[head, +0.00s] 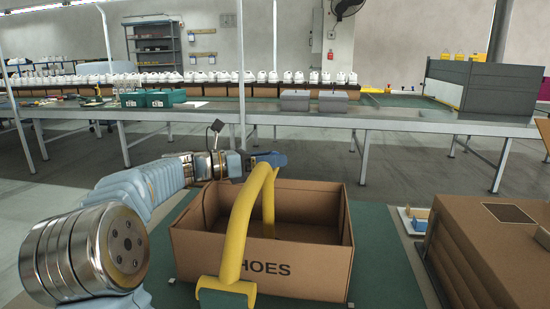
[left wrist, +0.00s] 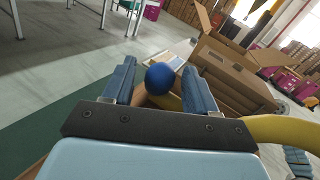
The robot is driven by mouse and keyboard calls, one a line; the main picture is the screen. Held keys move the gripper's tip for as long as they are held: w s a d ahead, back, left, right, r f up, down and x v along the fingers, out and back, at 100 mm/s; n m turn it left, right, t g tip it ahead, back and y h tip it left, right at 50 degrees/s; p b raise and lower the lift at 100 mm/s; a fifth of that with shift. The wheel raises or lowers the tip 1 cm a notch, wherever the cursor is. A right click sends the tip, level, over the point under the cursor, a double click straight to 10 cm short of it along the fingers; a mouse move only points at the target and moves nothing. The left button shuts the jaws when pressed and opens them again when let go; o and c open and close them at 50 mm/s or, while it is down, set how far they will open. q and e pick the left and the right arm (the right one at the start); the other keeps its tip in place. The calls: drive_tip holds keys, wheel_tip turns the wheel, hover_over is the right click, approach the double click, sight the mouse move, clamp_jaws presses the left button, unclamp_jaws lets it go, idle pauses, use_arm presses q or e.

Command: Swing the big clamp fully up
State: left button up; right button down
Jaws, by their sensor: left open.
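The big clamp (head: 237,235) is a thick yellow arch on a teal base (head: 226,290) at the front of the open brown shoe box (head: 315,265). It rises over the front wall and its other end dips inside the box. My left gripper (head: 268,159) is at the far side of the arch top, above the box. In the left wrist view its two blue fingers are open, with a blue ball (left wrist: 160,78) between or just beyond them. The yellow bar (left wrist: 285,130) passes at the right. I cannot tell whether the fingers touch the ball. My right gripper is not in view.
A brown carton (head: 490,250) stands at the right, with a small white tray (head: 405,222) beside it. The green mat (head: 385,275) around the box is mostly clear. A long bench (head: 400,123) with white shoes, grey boxes and green boxes runs across the back.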

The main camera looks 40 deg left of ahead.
use_arm(q)
drive_tip(key=shift+w+d, duration=0.4)
drive_tip(key=shift+w, duration=0.1)
clamp_jaws()
